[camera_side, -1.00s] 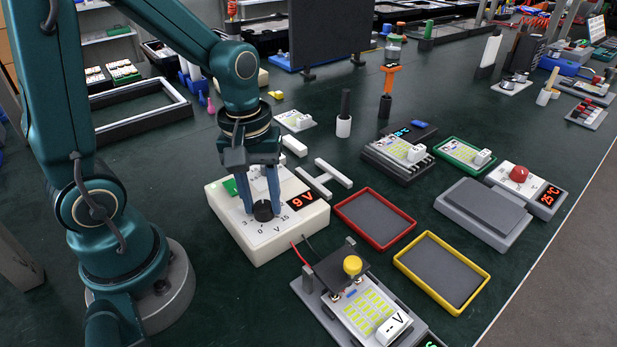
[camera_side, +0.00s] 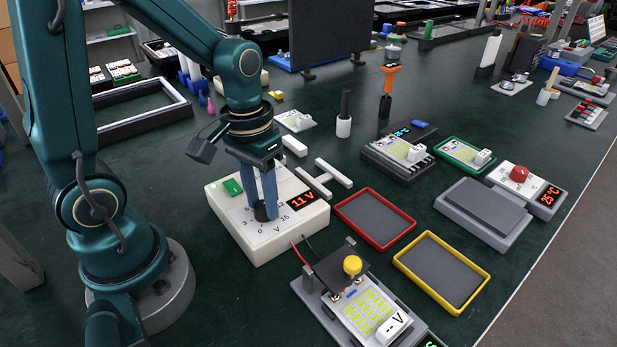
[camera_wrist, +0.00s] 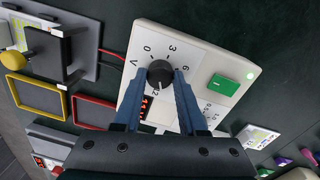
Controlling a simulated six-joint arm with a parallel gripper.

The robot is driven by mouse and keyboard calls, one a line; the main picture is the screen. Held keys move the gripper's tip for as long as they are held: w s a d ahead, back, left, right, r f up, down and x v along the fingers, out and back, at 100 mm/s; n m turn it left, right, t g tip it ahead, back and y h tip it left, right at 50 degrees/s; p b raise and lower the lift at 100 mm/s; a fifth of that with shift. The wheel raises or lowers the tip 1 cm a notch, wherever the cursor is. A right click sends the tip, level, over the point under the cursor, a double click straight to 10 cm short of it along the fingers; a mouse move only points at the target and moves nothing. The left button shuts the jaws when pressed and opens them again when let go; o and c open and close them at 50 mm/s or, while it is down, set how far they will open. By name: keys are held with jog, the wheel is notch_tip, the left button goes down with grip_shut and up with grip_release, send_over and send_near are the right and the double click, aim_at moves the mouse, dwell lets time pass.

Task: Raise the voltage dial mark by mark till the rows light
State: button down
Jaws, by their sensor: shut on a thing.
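The power supply (camera_side: 268,245) is a white box with a black dial, a scale marked in volts and a red display (camera_side: 302,199) reading 11 V. My gripper (camera_side: 262,212) points down and is shut on the black dial (camera_wrist: 159,74), one blue finger on each side in the wrist view. A green switch (camera_side: 232,187) sits on the box. The board with yellow rows (camera_side: 369,312) lies in a grey fixture at the front.
A red-rimmed tray (camera_side: 374,219) and a yellow-rimmed tray (camera_side: 442,272) stand empty right of the supply. Red and black leads (camera_side: 300,252) run between supply and fixture. A grey pad (camera_side: 484,212) and other boards stand further right.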

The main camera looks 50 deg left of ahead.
aim_at(263, 204)
jog(key=shift+w+m, duration=0.1)
jog(key=shift+m, duration=1.6)
jog(key=shift+c, duration=2.3)
grip_release()
jog(key=shift+a+r, duration=0.15)
jog(key=shift+r, duration=2.45)
